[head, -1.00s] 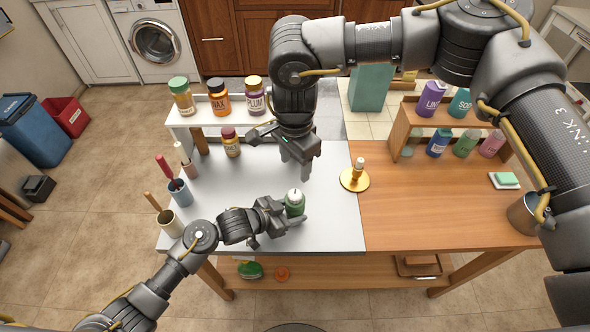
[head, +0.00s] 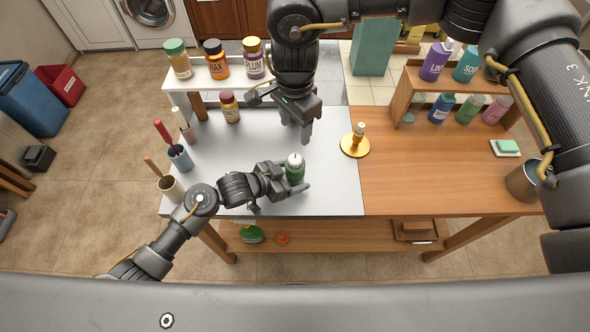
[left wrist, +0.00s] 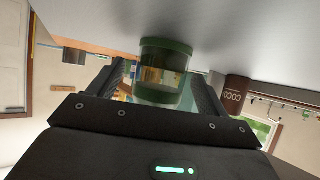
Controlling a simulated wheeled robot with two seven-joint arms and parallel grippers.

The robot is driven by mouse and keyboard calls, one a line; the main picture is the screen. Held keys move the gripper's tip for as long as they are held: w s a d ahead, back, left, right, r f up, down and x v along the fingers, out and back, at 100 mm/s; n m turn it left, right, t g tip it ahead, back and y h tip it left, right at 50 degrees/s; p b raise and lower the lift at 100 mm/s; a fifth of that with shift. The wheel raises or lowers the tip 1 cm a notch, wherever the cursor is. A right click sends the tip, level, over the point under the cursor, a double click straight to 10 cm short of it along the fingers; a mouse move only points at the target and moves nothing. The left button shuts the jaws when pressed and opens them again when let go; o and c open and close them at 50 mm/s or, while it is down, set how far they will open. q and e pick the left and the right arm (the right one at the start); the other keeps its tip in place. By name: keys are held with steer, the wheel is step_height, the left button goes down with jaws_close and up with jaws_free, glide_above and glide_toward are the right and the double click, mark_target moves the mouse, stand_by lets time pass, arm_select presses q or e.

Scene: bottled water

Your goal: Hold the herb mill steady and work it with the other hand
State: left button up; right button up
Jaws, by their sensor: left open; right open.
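The herb mill (head: 295,172), green with a pale top, stands upright on the white part of the table, near its front edge. My left gripper (head: 299,182) is open at the mill, with a finger along its near side; the far finger is mostly hidden. In the left wrist view the mill (left wrist: 163,72) shows upside down between the two spread fingers, and I cannot tell whether they touch it. My right gripper (head: 296,128) is open and empty, pointing down above the table behind the mill.
A gold stand (head: 355,146) is right of the mill. A brown-labelled jar (head: 229,106) stands behind, below a white shelf (head: 196,85) of jars. Cups (head: 180,158) line the left edge. A wooden rack (head: 452,82) holds bottles. The wooden tabletop (head: 420,185) is largely clear.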

arm_select(q)
steer(key=v, duration=1.2)
steer(key=shift+s, duration=0.1)
